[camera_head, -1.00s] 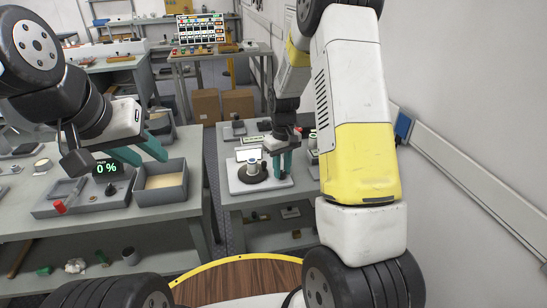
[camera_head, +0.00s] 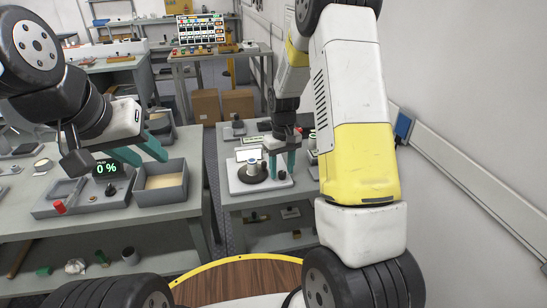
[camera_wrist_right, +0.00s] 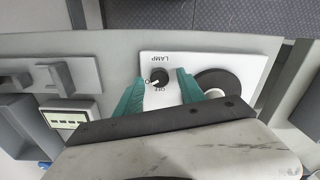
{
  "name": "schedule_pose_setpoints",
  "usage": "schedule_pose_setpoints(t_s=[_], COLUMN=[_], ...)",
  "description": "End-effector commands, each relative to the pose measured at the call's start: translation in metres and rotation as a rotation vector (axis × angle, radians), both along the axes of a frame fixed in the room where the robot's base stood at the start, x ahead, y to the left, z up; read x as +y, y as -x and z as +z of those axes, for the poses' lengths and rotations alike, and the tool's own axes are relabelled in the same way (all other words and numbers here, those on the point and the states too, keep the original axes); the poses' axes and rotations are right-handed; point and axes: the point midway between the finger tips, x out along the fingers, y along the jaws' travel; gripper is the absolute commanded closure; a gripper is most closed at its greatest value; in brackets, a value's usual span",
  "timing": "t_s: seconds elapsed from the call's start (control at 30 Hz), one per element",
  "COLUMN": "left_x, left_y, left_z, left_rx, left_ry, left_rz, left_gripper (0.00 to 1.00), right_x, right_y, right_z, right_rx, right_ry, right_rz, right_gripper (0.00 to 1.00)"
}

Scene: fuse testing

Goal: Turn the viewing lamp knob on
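The viewing lamp knob (camera_wrist_right: 158,76) is a small black dial with a white pointer on a white base plate (camera_wrist_right: 205,63) marked LAMP and OFF, seen in the right wrist view. The pointer is toward the OFF side. In the head view the white base (camera_head: 243,184) stands on the right table with a round black stage. My right gripper (camera_head: 281,172) is above the knob, fingers pointing down. In the right wrist view its teal fingers (camera_wrist_right: 157,92) are apart on either side of the knob, with nothing between them visibly gripped. My left gripper (camera_head: 152,152) is open and empty above the left table.
Other fixtures (camera_head: 235,128) stand behind the lamp unit. A wall with a rail (camera_head: 470,190) bounds the right side.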

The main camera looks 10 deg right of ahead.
Motion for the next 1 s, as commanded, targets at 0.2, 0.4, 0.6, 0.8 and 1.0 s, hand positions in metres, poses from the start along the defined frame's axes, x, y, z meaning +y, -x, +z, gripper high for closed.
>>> schedule_pose_setpoints(t_s=[0.2, 0.4, 0.6, 0.8, 1.0], left_x=[0.000, 0.000, 0.000, 0.000, 0.000], left_y=[0.000, 0.000, 0.000, 0.000, 0.000], left_z=[0.000, 0.000, 0.000, 0.000, 0.000], left_rx=[0.000, 0.000, 0.000, 0.000, 0.000], left_ry=[0.000, 0.000, 0.000, 0.000, 0.000], left_rz=[0.000, 0.000, 0.000, 0.000, 0.000], left_gripper=[0.64, 0.64, 0.64, 0.64, 0.64], right_x=[0.000, 0.000, 0.000, 0.000, 0.000], right_y=[0.000, -0.001, -0.001, 0.000, 0.000], right_z=[0.001, 0.027, 0.061, 0.077, 0.078], right_rx=[0.001, -0.004, -0.002, 0.000, 0.001], right_ry=[0.000, 0.000, 0.000, 0.000, 0.000], right_rz=[0.001, 0.001, 0.000, 0.000, 0.000], right_gripper=[0.54, 0.54, 0.54, 0.54, 0.54])
